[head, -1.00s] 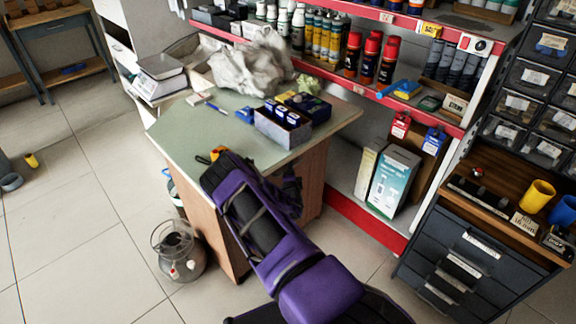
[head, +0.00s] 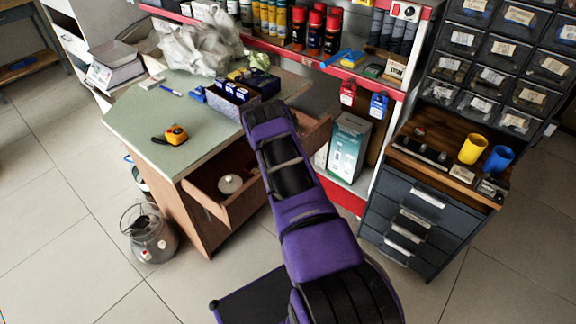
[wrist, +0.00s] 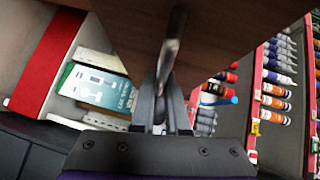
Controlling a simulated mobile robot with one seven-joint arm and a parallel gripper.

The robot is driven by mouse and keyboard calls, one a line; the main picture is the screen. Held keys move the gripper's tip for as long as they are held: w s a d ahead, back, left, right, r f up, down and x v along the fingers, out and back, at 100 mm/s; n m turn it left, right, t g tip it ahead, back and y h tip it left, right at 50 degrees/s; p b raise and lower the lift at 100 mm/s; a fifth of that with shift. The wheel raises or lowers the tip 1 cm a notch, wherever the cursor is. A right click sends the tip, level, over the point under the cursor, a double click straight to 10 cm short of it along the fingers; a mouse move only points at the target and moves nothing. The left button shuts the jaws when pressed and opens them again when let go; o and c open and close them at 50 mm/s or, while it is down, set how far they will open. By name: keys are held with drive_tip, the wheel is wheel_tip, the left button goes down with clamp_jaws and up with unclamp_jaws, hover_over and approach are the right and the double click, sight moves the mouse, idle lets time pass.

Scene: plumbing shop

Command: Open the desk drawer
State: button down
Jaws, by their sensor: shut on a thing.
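The desk (head: 150,125) has a pale green top and a wooden body. Its drawer (head: 203,203) is pulled well out toward me, and its inside shows on both sides of my purple arm. In the wrist view the brown drawer front (wrist: 225,35) fills the top. A metal bar handle (wrist: 173,40) stands out from it, and my gripper (wrist: 164,105) is shut on that handle. In the head view my arm hides the gripper, the handle and the middle of the drawer front.
A round pale object (head: 230,184) lies in the drawer. A yellow tape measure (head: 175,134) and a box of blue packs (head: 228,100) are on the desktop. A dark drawer cabinet (head: 415,220) stands at right.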

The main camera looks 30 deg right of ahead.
drive_tip(key=shift+s+d, duration=0.25)
drive_tip(key=shift+s, duration=0.35)
drive_tip(key=shift+s+d, duration=0.2)
drive_tip(key=shift+s, duration=0.4)
drive_tip(key=c, duration=0.9)
unclamp_jaws()
